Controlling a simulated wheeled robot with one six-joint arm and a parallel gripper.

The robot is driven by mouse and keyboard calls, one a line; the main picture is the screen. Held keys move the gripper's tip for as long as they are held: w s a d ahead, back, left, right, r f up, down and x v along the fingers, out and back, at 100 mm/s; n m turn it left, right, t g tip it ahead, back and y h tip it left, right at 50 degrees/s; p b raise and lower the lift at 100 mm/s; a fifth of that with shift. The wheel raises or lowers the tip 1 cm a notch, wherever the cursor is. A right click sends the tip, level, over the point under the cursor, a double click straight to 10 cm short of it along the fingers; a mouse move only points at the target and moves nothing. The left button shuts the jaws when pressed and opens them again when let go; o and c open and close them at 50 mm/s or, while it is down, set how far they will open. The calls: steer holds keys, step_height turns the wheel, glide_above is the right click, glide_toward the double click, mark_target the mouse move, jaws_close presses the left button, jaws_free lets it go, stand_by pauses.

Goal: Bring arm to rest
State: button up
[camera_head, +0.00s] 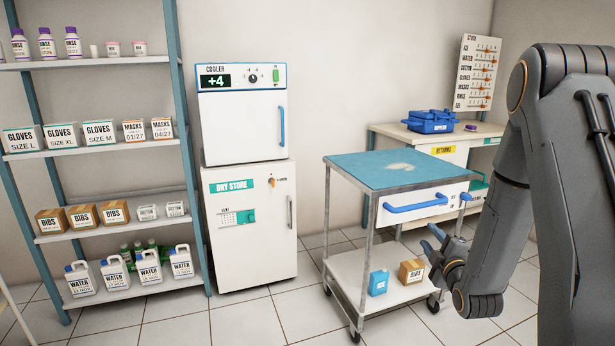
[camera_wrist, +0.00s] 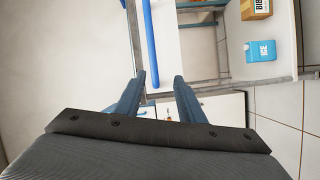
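My arm shows at the right of the head view, bent at the elbow. My gripper (camera_head: 436,243) hangs low in front of the cart's right side. In the wrist view my gripper (camera_wrist: 152,90) has its two blue-grey fingers apart, with nothing between them. The cart (camera_head: 348,268) has a blue top with a pale patch and a drawer with a blue handle (camera_head: 415,203). That handle also runs down the wrist view (camera_wrist: 151,45), just beyond the left fingertip. Whether the fingers touch the cart is not clear.
On the cart's lower shelf stand a blue ice pack (camera_head: 378,283) and a bibs box (camera_head: 411,271). A stocked shelf rack (camera_head: 115,150) is at left, then a cooler (camera_head: 240,130) on a dry store cabinet (camera_head: 250,255). A bench (camera_head: 470,132) holds a blue case (camera_head: 431,122). Floor in front is clear.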

steer(key=s+a+r+m+g, duration=0.2)
steer(key=s+a+m+g, duration=0.15)
steer(key=a, duration=0.35)
steer(key=s+a+r+m+g, duration=0.25)
steer(key=s+a+g, duration=0.25)
steer(key=a, duration=0.3)
steer(key=s+a+r+m+g, duration=0.1)
steer(key=s+a+m+g, duration=0.15)
steer(key=s, duration=0.55)
steer(key=s+a+m+g, duration=0.15)
steer(key=s+a, duration=0.25)
steer(key=s, duration=0.4)
steer(key=s+a+r+m+g+y, duration=0.1)
steer(key=s+r+g, duration=0.1)
steer(key=s, duration=0.5)
steer(key=s+a+r+m+g, duration=0.1)
steer(key=s+a+r+g, duration=0.15)
steer(key=s, duration=0.55)
steer(key=d+r+m+p, duration=0.3)
steer(key=d+r+p, duration=0.4)
steer(key=p, duration=0.9)
steer(key=shift+w+d+h, duration=0.3)
steer(key=shift+d, duration=0.85)
steer(key=shift+r, duration=0.1)
